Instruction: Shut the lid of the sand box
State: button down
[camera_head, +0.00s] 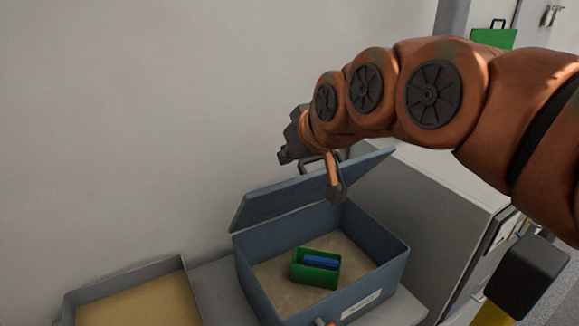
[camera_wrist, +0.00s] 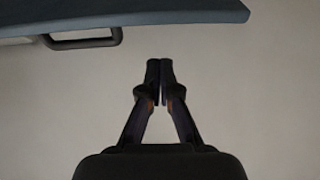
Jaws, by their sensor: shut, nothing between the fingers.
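The sand box (camera_head: 375,285) is a blue-grey open box with sand inside. Its lid (camera_head: 290,200) stands raised at a slant along the back, with a dark handle (camera_head: 345,154) at its upper edge, partly hidden by my arm. My gripper (camera_head: 283,157) is above the lid's upper edge, near the wall. In the wrist view my gripper (camera_wrist: 160,68) has its fingers together and empty, facing the wall. There the lid (camera_wrist: 140,18) crosses the top of the picture, with the handle (camera_wrist: 85,43) at upper left, apart from the fingertips.
A green container (camera_head: 315,274) with blue items sits in the sand. A grey tray (camera_head: 125,275) of yellowish material stands left of the box. A grey cabinet (camera_head: 440,200) is at the right. The wall rises close behind the lid.

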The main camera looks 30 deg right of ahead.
jog(key=shift+r, duration=3.2)
jog(key=w+d+r+g+p, duration=0.2)
jog(key=d+g+p, duration=0.6)
jog(key=d, duration=1.9)
jog(key=w+f+t+p, duration=0.1)
jog(key=f+p, duration=0.1)
jog(key=f, duration=0.1)
jog(key=f+t+p, duration=0.1)
jog(key=f+p, duration=0.1)
jog(key=f, duration=0.1)
jog(key=w+f+p, duration=0.1)
jog(key=f+p, duration=0.1)
jog(key=f, duration=0.2)
jog(key=shift+w+t+p, duration=0.3)
jog(key=shift+t+p, duration=0.05)
jog(key=shift+t, duration=0.05)
jog(key=shift+s+f+p, duration=0.35)
jog(key=shift+s+f, duration=0.35)
jog(key=shift+s, duration=0.2)
jog(key=shift+f, duration=0.1)
